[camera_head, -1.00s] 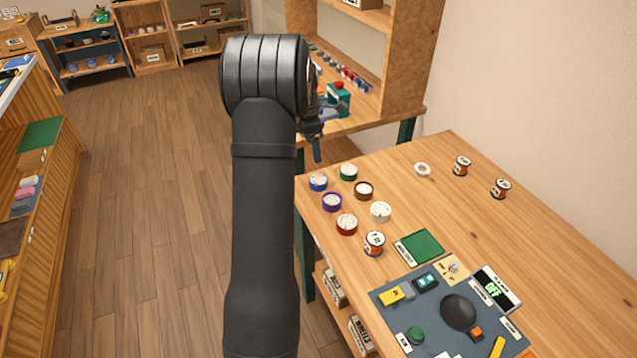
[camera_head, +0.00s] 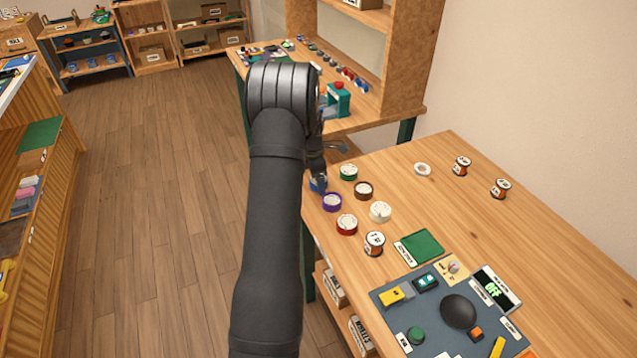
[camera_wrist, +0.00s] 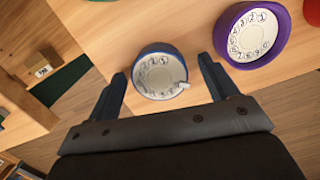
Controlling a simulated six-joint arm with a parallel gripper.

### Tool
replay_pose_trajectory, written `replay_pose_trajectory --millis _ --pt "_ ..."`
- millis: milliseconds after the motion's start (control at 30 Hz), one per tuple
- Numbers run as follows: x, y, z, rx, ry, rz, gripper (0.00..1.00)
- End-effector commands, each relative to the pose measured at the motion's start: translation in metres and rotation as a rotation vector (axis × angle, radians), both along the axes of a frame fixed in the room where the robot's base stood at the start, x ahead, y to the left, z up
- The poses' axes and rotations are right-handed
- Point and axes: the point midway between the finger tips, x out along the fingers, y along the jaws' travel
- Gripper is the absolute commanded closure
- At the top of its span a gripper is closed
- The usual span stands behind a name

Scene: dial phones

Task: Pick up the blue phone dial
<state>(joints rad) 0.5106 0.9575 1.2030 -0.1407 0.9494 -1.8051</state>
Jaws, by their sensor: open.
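The blue phone dial (camera_wrist: 160,74) shows in the wrist view as a round cream number face with a blue rim, near the table edge. My gripper (camera_wrist: 162,75) is open, with one finger on each side of the blue dial in that view. I cannot tell how far the fingertips are above the table. In the head view my gripper (camera_head: 320,180) hangs over the left table edge and hides most of the blue dial (camera_head: 312,184). The purple dial (camera_wrist: 252,35) is just right of the right finger.
Near the blue dial are green (camera_head: 348,172), brown (camera_head: 363,190), red (camera_head: 347,224) and white (camera_head: 381,212) dials. Several spools stand on the table (camera_head: 440,210). A blue-grey mat (camera_head: 400,318) with parts lies in front. A shelved bench (camera_head: 370,112) stands behind.

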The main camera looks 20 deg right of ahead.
Motion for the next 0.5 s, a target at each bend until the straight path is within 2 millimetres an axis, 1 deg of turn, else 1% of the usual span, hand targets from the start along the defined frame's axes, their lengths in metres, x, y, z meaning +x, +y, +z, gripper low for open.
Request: replay_pose_trajectory --millis 200,267,300,467,500 --pt "0.0003 -0.0004 -0.0016 -0.001 -0.002 0.000 0.21" --pt "0.0002 -0.0003 -0.0016 -0.001 -0.001 0.000 0.33" --pt "0.0002 -0.0003 -0.0015 -0.001 -0.001 0.000 0.41" --pt "0.0002 -0.0003 -0.0014 -0.001 -0.001 0.000 0.72" --pt "0.0003 -0.0004 -0.0012 -0.001 -0.002 0.000 0.73"
